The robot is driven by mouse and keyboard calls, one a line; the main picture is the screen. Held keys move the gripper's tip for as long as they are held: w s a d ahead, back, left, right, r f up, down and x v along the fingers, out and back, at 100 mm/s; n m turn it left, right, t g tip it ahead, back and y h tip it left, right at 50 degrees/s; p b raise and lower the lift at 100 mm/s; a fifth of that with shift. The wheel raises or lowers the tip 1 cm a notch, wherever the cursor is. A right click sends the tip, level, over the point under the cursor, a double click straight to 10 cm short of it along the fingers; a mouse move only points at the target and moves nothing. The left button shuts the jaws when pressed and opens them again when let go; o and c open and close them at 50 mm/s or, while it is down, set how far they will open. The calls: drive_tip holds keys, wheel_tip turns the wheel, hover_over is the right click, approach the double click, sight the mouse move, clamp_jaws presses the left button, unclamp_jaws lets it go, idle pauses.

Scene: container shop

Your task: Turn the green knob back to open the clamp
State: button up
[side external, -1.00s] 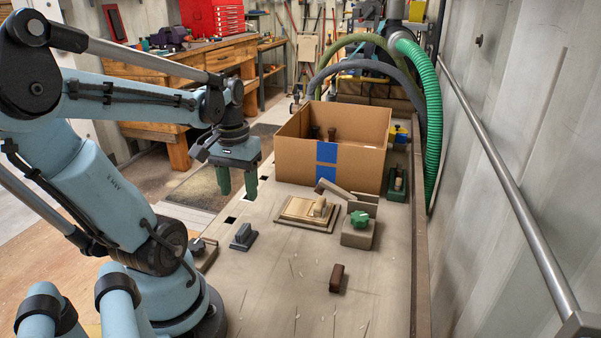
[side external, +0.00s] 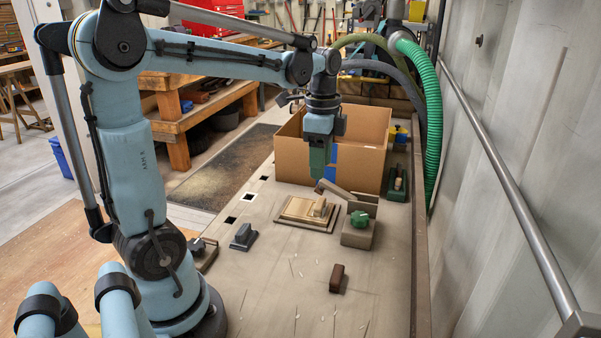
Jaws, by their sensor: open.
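The green knob (side external: 359,219) sits on the front of the clamp (side external: 358,236), a grey-brown block with a bar (side external: 338,190) angled across its top toward the left. A wooden board (side external: 298,212) with a small upright wooden piece (side external: 320,206) lies just left of the clamp. My gripper (side external: 319,176) points down, above and behind the board, up and left of the knob and apart from it. It is open; its green fingers overlap in this view and nothing shows between them.
A cardboard box (side external: 288,157) with blue tape stands right behind my gripper. A dark green tool (side external: 396,186) lies right of the box. A brown block (side external: 337,278) lies in front, and a grey piece (side external: 243,237) at left. The front bench top is mostly clear.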

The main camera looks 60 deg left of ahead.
sight(361, 216)
drive_tip(key=w+d+m, duration=0.7)
drive_tip(key=m, duration=0.2)
wheel_tip(361, 216, down, 12)
drive_tip(key=shift+a+r, duration=0.15)
drive_tip(key=shift+r, duration=0.1)
drive_tip(key=c, duration=0.8)
